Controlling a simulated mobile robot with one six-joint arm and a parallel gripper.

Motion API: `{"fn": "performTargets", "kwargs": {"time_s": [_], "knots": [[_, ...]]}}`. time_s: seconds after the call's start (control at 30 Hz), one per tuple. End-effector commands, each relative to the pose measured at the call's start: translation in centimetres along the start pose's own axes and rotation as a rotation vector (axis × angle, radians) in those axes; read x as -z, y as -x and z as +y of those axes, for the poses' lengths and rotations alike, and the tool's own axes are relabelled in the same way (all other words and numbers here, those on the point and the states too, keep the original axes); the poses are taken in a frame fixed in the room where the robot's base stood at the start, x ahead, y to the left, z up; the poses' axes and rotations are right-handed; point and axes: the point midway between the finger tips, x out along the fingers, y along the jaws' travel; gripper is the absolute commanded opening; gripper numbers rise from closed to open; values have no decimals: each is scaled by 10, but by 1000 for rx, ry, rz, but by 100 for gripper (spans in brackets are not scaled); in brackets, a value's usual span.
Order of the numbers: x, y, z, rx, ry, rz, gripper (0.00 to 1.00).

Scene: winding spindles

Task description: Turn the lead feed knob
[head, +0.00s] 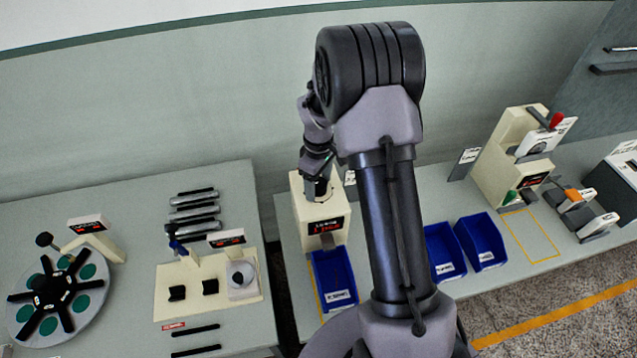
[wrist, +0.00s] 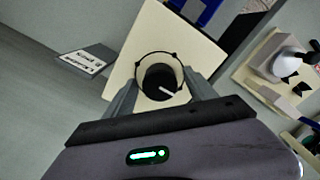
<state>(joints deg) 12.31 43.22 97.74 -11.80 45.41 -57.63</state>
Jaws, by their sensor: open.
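The knob (wrist: 158,82) is black and round with a white pointer line, set on the top of a cream machine box (wrist: 190,42) in the wrist view. A thin dark ring with small marks surrounds it. My gripper (wrist: 160,92) is open, with one grey finger on each side of the knob; I cannot tell whether they touch it. In the head view my gripper (head: 318,188) is over the top of the cream box (head: 307,222), which has a dark red-lettered display. The knob is hidden there by my gripper.
A blue bin (head: 334,280) stands before the box, with two more blue bins (head: 443,252) to the right. A cream station (head: 505,165) stands further right. On the left table are a round turntable (head: 85,318) and a cream fixture (head: 190,288).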

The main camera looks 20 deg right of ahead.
Motion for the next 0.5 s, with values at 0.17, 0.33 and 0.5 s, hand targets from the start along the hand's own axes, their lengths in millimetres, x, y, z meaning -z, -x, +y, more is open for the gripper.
{"fn": "performTargets", "kwargs": {"time_s": [0.17,0.33,0.5], "knots": [[0,0,0,0,0,0,53],[0,1,0,0,0,0,20],[0,1,0,0,-1,0,3]]}}
